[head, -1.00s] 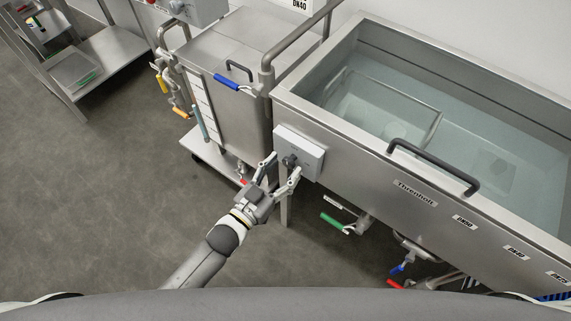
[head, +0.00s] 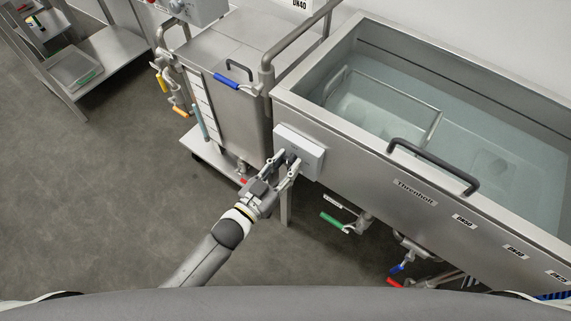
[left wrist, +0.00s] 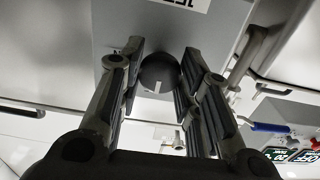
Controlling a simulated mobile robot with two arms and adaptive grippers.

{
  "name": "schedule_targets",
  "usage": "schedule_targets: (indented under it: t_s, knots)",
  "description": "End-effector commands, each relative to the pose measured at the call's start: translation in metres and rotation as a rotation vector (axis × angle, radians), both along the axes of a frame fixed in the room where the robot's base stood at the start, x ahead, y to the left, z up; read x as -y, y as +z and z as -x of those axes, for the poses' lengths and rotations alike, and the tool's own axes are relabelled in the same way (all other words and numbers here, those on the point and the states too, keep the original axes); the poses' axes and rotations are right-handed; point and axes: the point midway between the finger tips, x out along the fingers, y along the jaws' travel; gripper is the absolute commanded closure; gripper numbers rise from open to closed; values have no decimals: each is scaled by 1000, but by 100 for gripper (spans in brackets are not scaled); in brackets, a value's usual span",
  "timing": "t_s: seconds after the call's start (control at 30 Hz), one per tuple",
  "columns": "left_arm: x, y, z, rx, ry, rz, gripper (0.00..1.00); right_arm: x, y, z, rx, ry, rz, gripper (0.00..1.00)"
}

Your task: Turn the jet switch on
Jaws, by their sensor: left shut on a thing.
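The jet switch is a round dark knob (left wrist: 160,74) with a pale mark, on the front of a grey box (head: 307,153) fixed to the left end of the large tank. In the left wrist view the knob sits between the two fingers, under a partly cut-off "JET" label (left wrist: 187,3). My left gripper (head: 286,161) is shut on the knob, reaching it from the front left. In the head view the fingers hide much of the knob. My right gripper is not in view.
The large steel tank (head: 350,165) holds clear water and has a dark handle (head: 433,167) on its front. A smaller covered tank (head: 225,60) stands to the left. Valves with green (head: 331,220), blue and red handles hang below.

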Motion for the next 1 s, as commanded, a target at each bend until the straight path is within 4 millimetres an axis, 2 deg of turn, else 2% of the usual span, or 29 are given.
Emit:
schedule_targets:
  t_s: [0.37, 1.0]
  knots:
    - [0, 0, 0, 88, 0, -121, 92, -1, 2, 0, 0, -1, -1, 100]
    - [0, -1, 0, 435, 1, -601, 92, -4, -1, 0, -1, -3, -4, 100]
